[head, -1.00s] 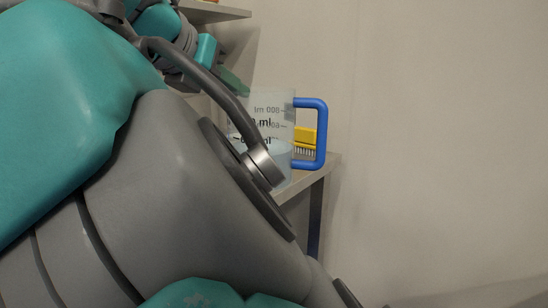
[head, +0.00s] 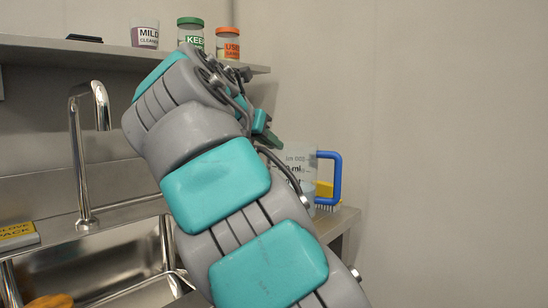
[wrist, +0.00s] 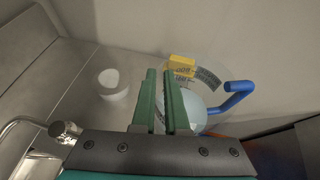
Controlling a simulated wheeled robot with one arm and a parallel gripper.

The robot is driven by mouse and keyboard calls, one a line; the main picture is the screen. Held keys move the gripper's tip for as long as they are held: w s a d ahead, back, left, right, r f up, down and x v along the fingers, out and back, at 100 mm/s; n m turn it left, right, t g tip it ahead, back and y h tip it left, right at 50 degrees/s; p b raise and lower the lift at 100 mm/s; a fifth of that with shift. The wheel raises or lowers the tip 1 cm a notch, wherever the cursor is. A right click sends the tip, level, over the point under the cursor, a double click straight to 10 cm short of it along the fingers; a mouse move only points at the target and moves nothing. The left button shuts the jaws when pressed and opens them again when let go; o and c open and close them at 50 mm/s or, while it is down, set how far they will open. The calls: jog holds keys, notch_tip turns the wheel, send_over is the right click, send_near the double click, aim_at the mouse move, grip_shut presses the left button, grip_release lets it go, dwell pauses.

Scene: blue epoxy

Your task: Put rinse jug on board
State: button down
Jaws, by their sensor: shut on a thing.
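The rinse jug (head: 297,160) is clear, with dark volume marks and a blue handle on its right. It stands upright at the right end of the counter, partly hidden by my arm in the head view. In the wrist view the jug (wrist: 208,84) holds pale liquid. My gripper (wrist: 162,76) has green fingers straddling the jug's left wall, shut on it, with the right finger over the inside. In the head view my gripper (head: 264,130) is at the jug's upper left. I cannot make out a board in either view.
A steel sink (head: 95,268) and tap (head: 80,150) are at left. A shelf (head: 110,48) with several jars hangs above. A wall lies behind.

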jog(key=shift+w+d+f+b, duration=0.1)
jog(key=shift+w+f+b, duration=0.25)
jog(key=shift+f, duration=0.25)
jog(key=shift+w+f+b, duration=0.3)
jog(key=shift+f+b, duration=0.1)
jog(key=shift+f, duration=0.25)
jog(key=shift+w+d+f+b, duration=0.1)
jog(key=shift+w+f+b, duration=0.25)
jog(key=shift+f, duration=0.25)
jog(key=c, duration=0.9)
grip_release()
jog(key=shift+a, duration=0.1)
jog(key=p+v, duration=0.2)
jog(key=v, duration=1)
jog(key=shift+p, duration=0.4)
